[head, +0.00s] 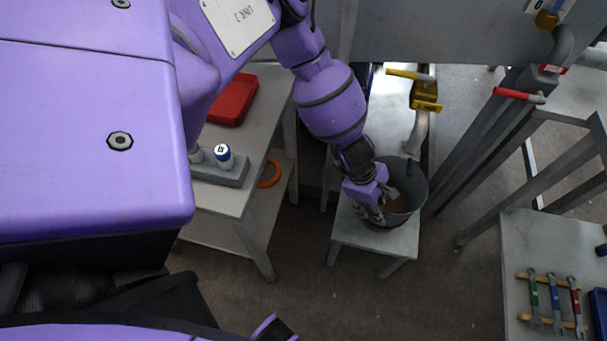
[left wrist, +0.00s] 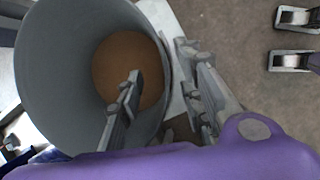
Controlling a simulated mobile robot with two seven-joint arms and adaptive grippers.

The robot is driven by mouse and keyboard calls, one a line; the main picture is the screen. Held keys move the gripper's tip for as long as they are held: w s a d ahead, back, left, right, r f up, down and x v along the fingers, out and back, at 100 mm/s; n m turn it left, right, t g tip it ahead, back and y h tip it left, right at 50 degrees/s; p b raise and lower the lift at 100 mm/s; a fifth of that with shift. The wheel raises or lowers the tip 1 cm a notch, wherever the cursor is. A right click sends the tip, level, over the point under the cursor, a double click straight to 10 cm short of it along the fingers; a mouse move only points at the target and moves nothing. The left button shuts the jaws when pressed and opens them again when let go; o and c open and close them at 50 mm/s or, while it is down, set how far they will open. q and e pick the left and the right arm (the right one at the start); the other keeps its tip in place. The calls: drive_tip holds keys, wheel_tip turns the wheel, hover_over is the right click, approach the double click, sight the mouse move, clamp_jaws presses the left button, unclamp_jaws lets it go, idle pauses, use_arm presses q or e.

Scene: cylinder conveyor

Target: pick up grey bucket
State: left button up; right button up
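The grey bucket (head: 416,185) stands upright on a small light grey stool (head: 382,240). Its inner floor looks brown. My left gripper (head: 372,211) reaches down at the bucket's near left rim. In the left wrist view the bucket (left wrist: 60,70) fills the left side. There my left gripper (left wrist: 165,95) is open, with one finger inside the bucket and the other outside, so the wall lies between them. A gap shows beside the outer finger; I cannot tell whether the inner finger touches the wall.
A grey table (head: 262,125) at left holds a red box (head: 233,100) and a blue-capped item (head: 223,155); an orange ring (head: 269,173) lies on its lower shelf. Pipes with yellow (head: 408,74) and red (head: 514,94) handles stand behind. A table with wrenches (head: 555,300) is at right.

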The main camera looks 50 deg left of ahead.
use_arm(q)
drive_tip(key=x, duration=0.2)
drive_tip(key=b+x, duration=0.1)
drive_tip(key=x, duration=0.2)
drive_tip(key=shift+s+a+f, duration=0.1)
drive_tip(key=shift+s+a, duration=0.05)
drive_tip(key=shift+s, duration=0.05)
drive_tip(key=c, duration=0.8)
drive_tip(key=shift+w, duration=0.1)
clamp_jaws()
